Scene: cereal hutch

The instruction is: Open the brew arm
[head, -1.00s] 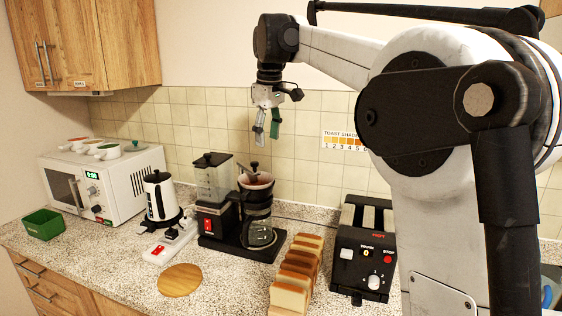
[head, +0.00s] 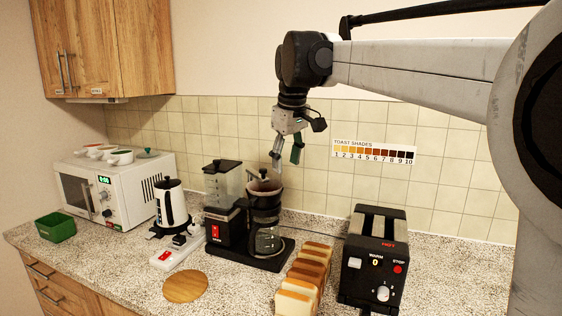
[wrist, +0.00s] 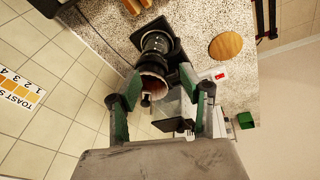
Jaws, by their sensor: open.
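The black coffee maker (head: 226,233) stands on the counter, with a clear water tank at its left and a glass carafe (head: 266,240) at its right. The brew arm (head: 263,175) shows as a small dark lever with a knob at the top of the brew basket (head: 264,187). Whether it is latched cannot be told. My gripper (head: 286,163) is open and empty, pointing down just above and slightly right of the basket, apart from it. In the wrist view the basket (wrist: 153,84) lies between and beyond the green-padded fingers (wrist: 160,108).
A black toaster (head: 372,255) and a row of bread slices (head: 305,275) stand to the right. A kettle (head: 171,205), power strip (head: 178,252) and microwave (head: 115,190) stand to the left. A round wooden board (head: 185,287) lies in front.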

